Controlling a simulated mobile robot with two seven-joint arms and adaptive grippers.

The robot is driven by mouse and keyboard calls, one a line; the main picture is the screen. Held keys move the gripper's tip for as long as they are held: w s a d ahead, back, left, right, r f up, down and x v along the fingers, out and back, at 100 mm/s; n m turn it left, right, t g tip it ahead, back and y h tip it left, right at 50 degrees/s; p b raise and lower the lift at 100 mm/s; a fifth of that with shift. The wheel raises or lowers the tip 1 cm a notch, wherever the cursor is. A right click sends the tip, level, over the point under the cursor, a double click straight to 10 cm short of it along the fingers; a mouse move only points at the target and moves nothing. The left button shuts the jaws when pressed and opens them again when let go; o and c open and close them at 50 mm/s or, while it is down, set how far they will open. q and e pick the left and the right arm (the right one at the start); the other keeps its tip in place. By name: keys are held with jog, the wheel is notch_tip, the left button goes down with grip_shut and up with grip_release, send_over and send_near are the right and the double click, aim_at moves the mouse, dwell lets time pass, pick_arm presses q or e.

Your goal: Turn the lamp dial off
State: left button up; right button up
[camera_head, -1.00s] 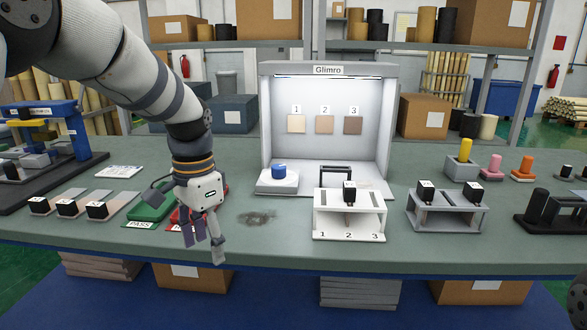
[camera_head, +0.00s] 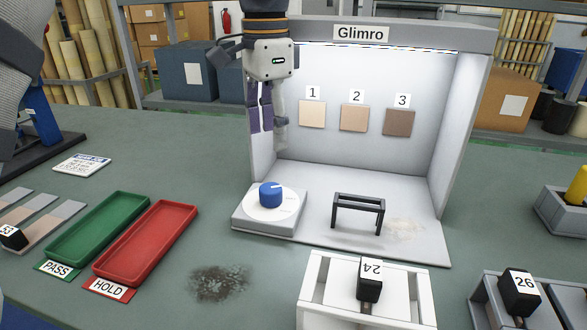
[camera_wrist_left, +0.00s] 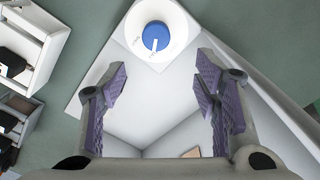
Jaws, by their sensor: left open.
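The lamp dial is a blue knob (camera_head: 270,194) on a white round plate, set on a white base (camera_head: 245,224) at the front left of the Glimro light booth (camera_head: 475,100). The booth's lamp strip (camera_head: 380,48) is bright. In the left wrist view the knob (camera_wrist_left: 155,42) shows at the top centre, with a white pointer line on it. My left gripper (camera_head: 266,135) hangs fingers down above and behind the dial, by the booth's left wall. Its fingers (camera_wrist_left: 160,95) are apart and empty, not touching the knob. My right gripper is out of view.
Inside the booth are three sample tiles (camera_head: 354,117) and a small black stand (camera_head: 358,212). A white holder (camera_head: 312,300) with block 24 stands in front. Green (camera_head: 100,228) and red (camera_head: 146,240) trays lie left. A dark smudge (camera_head: 220,283) marks the bench.

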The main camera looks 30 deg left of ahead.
aim_at(271, 188)
pick_arm(q)
jog(key=f, duration=0.8)
jog(key=s+f, duration=0.1)
jog(key=f, duration=0.3)
jog(key=c, duration=1.1)
